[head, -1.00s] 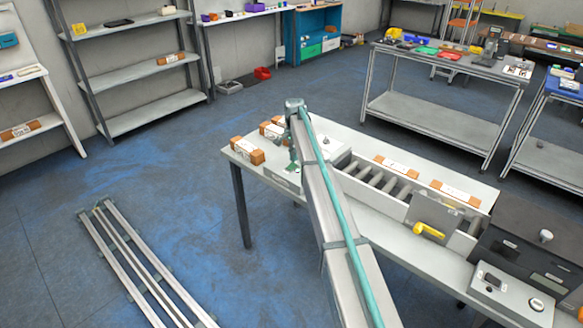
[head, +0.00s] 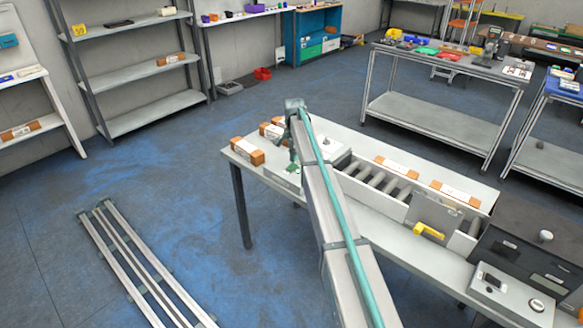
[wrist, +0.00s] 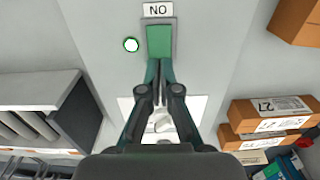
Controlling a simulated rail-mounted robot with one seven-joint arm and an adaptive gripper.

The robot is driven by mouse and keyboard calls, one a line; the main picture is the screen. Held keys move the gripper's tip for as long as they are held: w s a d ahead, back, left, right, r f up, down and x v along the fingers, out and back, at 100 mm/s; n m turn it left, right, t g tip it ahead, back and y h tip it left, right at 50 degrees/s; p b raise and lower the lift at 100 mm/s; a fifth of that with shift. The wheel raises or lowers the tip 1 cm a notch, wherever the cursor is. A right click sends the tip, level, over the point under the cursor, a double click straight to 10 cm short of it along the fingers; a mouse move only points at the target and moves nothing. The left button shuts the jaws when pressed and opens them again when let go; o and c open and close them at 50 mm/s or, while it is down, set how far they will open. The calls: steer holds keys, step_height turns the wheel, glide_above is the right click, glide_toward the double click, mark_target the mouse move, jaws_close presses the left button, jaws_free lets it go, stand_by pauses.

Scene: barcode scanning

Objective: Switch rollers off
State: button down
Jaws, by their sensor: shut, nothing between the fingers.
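In the wrist view, a green rectangular switch (wrist: 160,42) sits on a light grey panel (wrist: 100,35), under a white label (wrist: 158,9) that reads "NO" in this view. A small round light with a green rim (wrist: 131,45) is to its left. My gripper (wrist: 160,66) is shut and empty, its fingertips at the switch's lower edge; I cannot tell whether they touch it. In the head view, my gripper (head: 293,168) is low over the left part of the table, and my arm hides part of the panel. The grey rollers (head: 375,181) lie right of it; they also show in the wrist view (wrist: 25,126).
Brown boxes (head: 247,150) stand left of my gripper, and more boxes (head: 396,168) lie behind the rollers. In the wrist view, stacked boxes (wrist: 270,118) are at the right. A grey plate with a yellow handle (head: 428,231) stands further right on the table (head: 360,208).

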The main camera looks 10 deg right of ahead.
mark_target(294, 165)
steer(key=shift+f+b, duration=0.4)
steer(key=shift+f, duration=0.8)
stand_by(0.9)
steer(key=shift+r+p, duration=1.45)
steer(key=shift+r, duration=2.1)
steer(key=shift+f, duration=0.1)
